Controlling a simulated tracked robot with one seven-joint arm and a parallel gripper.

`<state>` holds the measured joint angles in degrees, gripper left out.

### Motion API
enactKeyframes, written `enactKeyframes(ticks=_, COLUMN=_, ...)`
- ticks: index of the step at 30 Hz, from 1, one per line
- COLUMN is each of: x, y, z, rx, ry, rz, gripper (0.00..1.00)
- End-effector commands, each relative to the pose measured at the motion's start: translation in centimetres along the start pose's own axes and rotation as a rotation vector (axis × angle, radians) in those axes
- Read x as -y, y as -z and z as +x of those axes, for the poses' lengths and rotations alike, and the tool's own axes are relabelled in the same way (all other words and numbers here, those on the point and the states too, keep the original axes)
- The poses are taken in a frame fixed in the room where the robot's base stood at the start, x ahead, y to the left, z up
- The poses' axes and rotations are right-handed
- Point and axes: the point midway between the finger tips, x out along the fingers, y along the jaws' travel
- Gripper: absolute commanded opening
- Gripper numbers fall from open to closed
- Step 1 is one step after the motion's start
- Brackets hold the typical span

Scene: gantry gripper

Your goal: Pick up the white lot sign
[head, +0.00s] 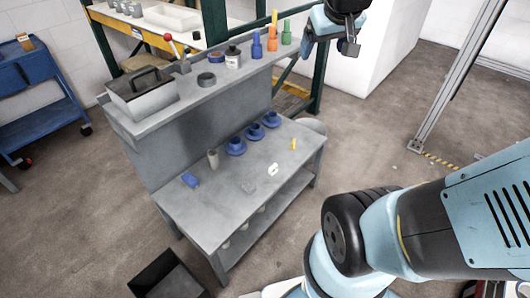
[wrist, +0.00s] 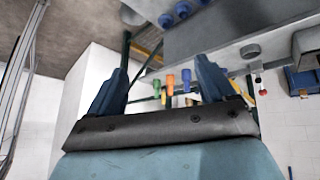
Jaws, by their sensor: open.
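A small white piece, which looks like the white lot sign (head: 272,169), lies on the grey workbench top (head: 215,210), right of its middle in the head view. It is too small to read any marking, and I cannot make it out in the wrist view. My gripper (head: 330,42) is high at the top of the head view, beyond the bench's far right end and well apart from the sign. In the wrist view my gripper (wrist: 160,60) has its two fingers spread with nothing held between them.
On the bench are blue flanged parts (head: 254,131), a grey cylinder (head: 213,159), a blue block (head: 190,180) and a small yellow piece (head: 294,144). The raised shelf holds a grey toolbox (head: 143,95) and several coloured bottles (head: 272,40). A black bin (head: 170,278) stands on the floor.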

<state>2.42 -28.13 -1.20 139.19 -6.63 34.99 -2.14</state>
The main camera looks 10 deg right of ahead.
Motion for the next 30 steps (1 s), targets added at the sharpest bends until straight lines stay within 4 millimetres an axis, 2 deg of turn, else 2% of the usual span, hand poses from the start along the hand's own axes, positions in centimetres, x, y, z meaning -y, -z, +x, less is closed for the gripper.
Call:
enactKeyframes(ticks=1, x=-0.5, y=1.1, z=1.4, rx=-0.006, ry=-0.011, rz=-0.013, gripper=0.83)
enactKeyframes(ticks=6, x=-1.9, y=4.8, z=5.8, rx=-0.053, ry=-0.042, rz=-0.063, gripper=0.83)
enactKeyframes(ticks=15, x=-4.1, y=9.9, z=14.4, rx=-0.136, ry=-0.070, rz=-0.164, gripper=0.83)
enactKeyframes(ticks=24, x=-5.6, y=12.8, z=24.0, rx=-0.220, ry=-0.059, rz=-0.265, gripper=0.83)
enactKeyframes(ticks=30, x=-6.0, y=13.3, z=30.6, rx=-0.276, ry=-0.029, rz=-0.333, gripper=0.83)
